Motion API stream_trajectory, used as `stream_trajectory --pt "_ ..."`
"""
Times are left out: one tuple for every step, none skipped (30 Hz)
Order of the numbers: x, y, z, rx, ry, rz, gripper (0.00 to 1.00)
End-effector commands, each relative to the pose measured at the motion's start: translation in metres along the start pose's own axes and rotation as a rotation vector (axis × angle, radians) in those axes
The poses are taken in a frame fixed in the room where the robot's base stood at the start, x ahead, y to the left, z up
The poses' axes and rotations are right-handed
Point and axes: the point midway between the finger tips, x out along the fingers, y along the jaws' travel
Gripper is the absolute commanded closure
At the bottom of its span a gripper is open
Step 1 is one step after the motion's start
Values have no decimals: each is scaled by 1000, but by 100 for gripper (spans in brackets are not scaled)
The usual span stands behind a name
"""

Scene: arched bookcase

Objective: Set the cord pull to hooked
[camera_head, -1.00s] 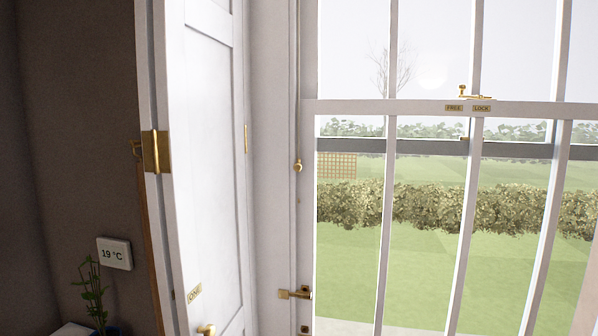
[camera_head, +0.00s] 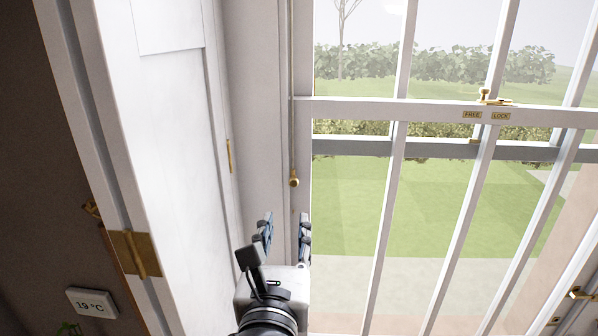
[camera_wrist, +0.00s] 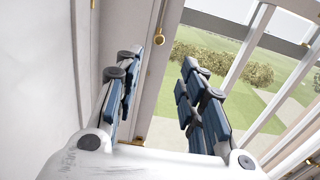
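The cord pull is a small brass knob (camera_head: 294,179) at the lower end of a thin cord beside the window frame. It hangs free against the white jamb. In the wrist view the knob (camera_wrist: 159,39) shows beyond and between my fingertips. My gripper (camera_head: 285,226) is open and empty, just below the knob in the head view and not touching it. In the wrist view my gripper (camera_wrist: 160,66) has its two fingers spread apart. A brass fitting (camera_wrist: 138,141) shows low between the fingers; whether it is a hook I cannot tell.
A white panelled shutter (camera_head: 165,120) with a brass hinge (camera_head: 135,254) stands close on the left. The sash window's glazing bars and meeting rail (camera_head: 420,112) are on the right, with a brass latch (camera_head: 490,97) labelled FREE and LOCK.

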Motion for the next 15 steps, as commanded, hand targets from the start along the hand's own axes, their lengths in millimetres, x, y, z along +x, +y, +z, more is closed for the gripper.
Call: stream_trajectory --pt "12 -2 1 -4 3 -8 63" --pt "18 -2 1 -1 1 -8 63" --pt "27 -2 0 -1 3 -9 63" --pt "34 -3 0 -1 2 -9 63" --pt "41 -3 0 0 3 -8 63" --pt "50 -2 0 -1 3 -8 63" --pt "56 -3 0 0 2 -8 63" --pt "63 -3 0 0 3 -8 63" --pt "72 -3 0 0 4 -8 63" --pt "78 -2 1 0 3 -7 63" --pt "85 -3 1 2 3 -8 63" --pt "93 -3 0 1 3 -7 63" --pt "100 -3 0 1 4 -7 63" --pt "105 -2 1 2 3 -6 63" --pt "113 -2 1 2 3 -6 63"
